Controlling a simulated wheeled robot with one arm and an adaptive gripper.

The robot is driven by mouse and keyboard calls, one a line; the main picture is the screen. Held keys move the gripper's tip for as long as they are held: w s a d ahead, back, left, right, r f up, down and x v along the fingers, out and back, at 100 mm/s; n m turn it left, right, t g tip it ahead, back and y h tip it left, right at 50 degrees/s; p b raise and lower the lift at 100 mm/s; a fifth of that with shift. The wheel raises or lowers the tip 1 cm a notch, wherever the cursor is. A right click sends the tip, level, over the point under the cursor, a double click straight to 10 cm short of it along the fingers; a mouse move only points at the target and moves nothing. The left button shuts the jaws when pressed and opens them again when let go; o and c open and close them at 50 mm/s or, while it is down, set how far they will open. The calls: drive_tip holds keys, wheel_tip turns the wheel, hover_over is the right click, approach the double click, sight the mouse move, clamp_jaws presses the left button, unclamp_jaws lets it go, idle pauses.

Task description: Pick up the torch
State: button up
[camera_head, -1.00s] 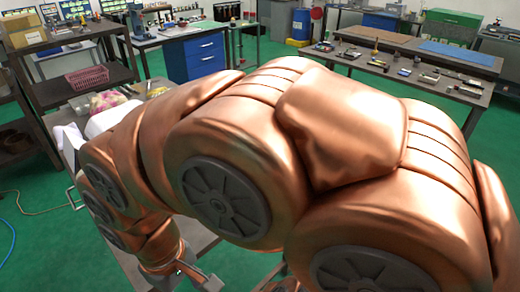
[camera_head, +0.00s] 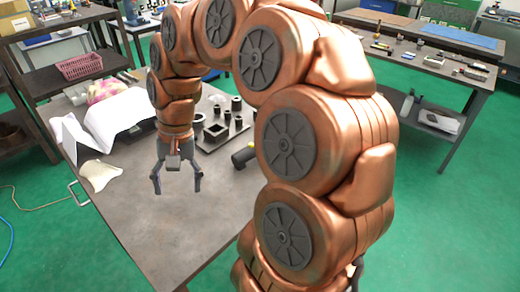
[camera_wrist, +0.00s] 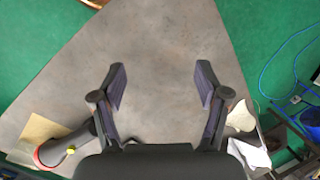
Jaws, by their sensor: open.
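The torch (camera_head: 243,157) is a dark cylinder with a yellow spot, lying on the grey table (camera_head: 175,240). In the head view it is right of my gripper (camera_head: 177,188) and partly hidden behind my arm. In the wrist view what looks like the torch (camera_wrist: 65,148) lies at the lower left, with a red ring at one end, beside and partly behind the left finger. My gripper (camera_wrist: 161,85) is open and empty, pointing down above the table. Nothing is between its fingers but bare tabletop.
A black tray of dark blocks and pegs (camera_head: 222,133) stands behind my gripper. A pink basket (camera_head: 80,66) sits on a shelf behind. The table's front is clear.

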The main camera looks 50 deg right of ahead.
drive_tip(key=w+d+f+m+t+y+b, duration=0.1)
drive_tip(key=w+d+m, duration=0.2)
drive_tip(key=d, duration=0.4)
drive_tip(key=w+d+f+m+t, duration=0.1)
drive_tip(key=w+d+m, duration=0.15)
drive_tip(key=d, duration=0.35)
drive_tip(key=m+t, duration=0.1)
drive_tip(key=m, duration=0.6)
hover_over(242, 153)
drive_tip(key=s+d, duration=0.1)
drive_tip(key=f, duration=0.2)
drive_tip(key=f+b, duration=0.1)
drive_tip(key=f, duration=0.2)
drive_tip(key=shift+s+d, duration=0.15)
drive_tip(key=shift+s, duration=0.05)
drive_tip(key=shift+d+f, duration=0.1)
drive_tip(key=shift+d, duration=0.05)
drive_tip(key=shift+f, duration=0.25)
drive_tip(key=shift+p+x, duration=1.6)
drive_tip(key=shift+x, duration=1.95)
drive_tip(key=shift+w, duration=0.1)
drive_tip(key=c, duration=1.1)
